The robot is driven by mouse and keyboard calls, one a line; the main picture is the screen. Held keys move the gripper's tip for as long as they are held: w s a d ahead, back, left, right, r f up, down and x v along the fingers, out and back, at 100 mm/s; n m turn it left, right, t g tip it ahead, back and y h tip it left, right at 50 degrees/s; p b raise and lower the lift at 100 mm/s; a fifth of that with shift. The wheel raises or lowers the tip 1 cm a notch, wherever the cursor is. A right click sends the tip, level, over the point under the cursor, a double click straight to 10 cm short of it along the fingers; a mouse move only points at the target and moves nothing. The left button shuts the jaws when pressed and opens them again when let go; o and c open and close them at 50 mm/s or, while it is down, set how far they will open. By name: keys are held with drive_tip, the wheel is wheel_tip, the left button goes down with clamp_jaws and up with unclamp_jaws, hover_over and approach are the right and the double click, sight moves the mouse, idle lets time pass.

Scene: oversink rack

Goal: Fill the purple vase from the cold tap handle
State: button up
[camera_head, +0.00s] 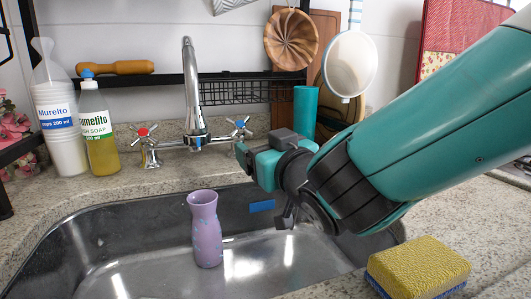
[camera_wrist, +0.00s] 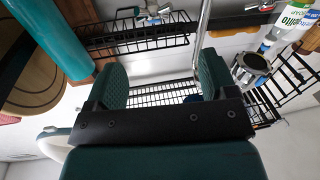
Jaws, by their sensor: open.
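The purple vase (camera_head: 206,232) stands upright in the sink basin (camera_head: 130,265), below the spout in the picture. The chrome tap (camera_head: 192,95) rises behind the basin. Its cold handle (camera_head: 239,128), marked blue, is on the right, and the red-marked handle (camera_head: 149,148) is on the left. My gripper (camera_head: 254,160) is just in front of and below the cold handle, partly overlapping its base. I cannot tell whether they touch. In the wrist view my gripper (camera_wrist: 162,72) has its two teal fingers wide apart, with nothing held between them. No running water is visible.
A soap bottle (camera_head: 98,130) and a white bottle (camera_head: 58,120) stand at the back left. A yellow sponge (camera_head: 418,266) lies on the front right counter.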

drive_tip(key=shift+s+d, duration=0.1)
drive_tip(key=shift+s, duration=0.05)
drive_tip(key=s+d+r+m+g+h+p, duration=0.3)
drive_tip(key=s+d+r+g+p, duration=0.25)
drive_tip(key=p, duration=0.65)
drive_tip(key=s+d+r+n+g+p, duration=0.2)
drive_tip(key=s+d+r+g+p, duration=0.1)
drive_tip(key=s, duration=0.6)
drive_tip(key=s+d+r+n+g+p, duration=0.1)
drive_tip(key=s+d+r+g+p, duration=0.2)
drive_tip(key=s+r+g+p, duration=0.2)
drive_tip(key=s+g+p, duration=0.3)
drive_tip(key=s+p, duration=0.1)
drive_tip(key=s, duration=0.1)
drive_tip(key=shift+d+n+h, duration=0.3)
drive_tip(key=shift+d+n, duration=0.1)
